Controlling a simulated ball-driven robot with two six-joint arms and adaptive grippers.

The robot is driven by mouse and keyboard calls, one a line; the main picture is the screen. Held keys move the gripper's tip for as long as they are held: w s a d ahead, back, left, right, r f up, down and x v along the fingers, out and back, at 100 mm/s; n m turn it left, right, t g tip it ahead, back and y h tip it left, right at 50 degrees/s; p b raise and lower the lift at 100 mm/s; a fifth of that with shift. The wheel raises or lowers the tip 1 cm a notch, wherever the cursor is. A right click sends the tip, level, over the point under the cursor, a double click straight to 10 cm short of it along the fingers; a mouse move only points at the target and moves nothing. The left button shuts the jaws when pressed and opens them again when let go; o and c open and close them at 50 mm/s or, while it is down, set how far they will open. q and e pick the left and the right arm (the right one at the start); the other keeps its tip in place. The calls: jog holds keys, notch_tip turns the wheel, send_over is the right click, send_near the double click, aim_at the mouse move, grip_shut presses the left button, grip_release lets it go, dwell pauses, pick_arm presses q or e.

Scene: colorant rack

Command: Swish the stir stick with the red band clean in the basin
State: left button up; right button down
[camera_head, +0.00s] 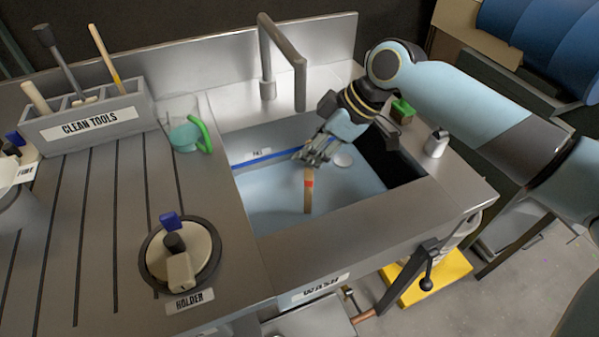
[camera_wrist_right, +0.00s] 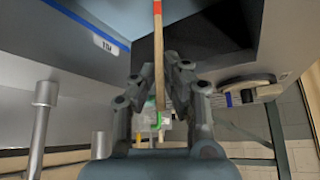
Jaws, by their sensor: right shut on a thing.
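The stir stick (camera_head: 307,199) is a flat wooden stick with a red band. My right gripper (camera_head: 317,152) is shut on it and holds it inside the wash basin (camera_head: 330,222), lower part down in the pale blue water. In the right wrist view the stick (camera_wrist_right: 158,45) runs up from between the fingers (camera_wrist_right: 161,82), with the red band near the top edge. The basin has a blue line along its far wall. How deep the stick's end sits is hard to tell. My left gripper is not in view.
A bent faucet (camera_head: 284,50) stands behind the basin. Left are a clear jug with a green handle (camera_head: 203,137), a grey "CLEAN TOOLS" rack (camera_head: 45,137) and a round holder (camera_head: 150,257). A green-topped block (camera_head: 402,108) and small metal container (camera_head: 436,145) sit right of the basin.

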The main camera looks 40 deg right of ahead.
jog(key=shift+w+a, duration=0.8)
jog(key=shift+a, duration=2.65)
jog(key=s+d+p, duration=0.2)
jog(key=d, duration=0.7)
jog(key=shift+s+d, duration=0.2)
jog(key=shift+d, duration=0.2)
jog(key=shift+r+p, duration=0.1)
jog(key=shift+p, duration=0.2)
notch_tip(320, 180, up, 10)
jog(key=p, duration=0.9)
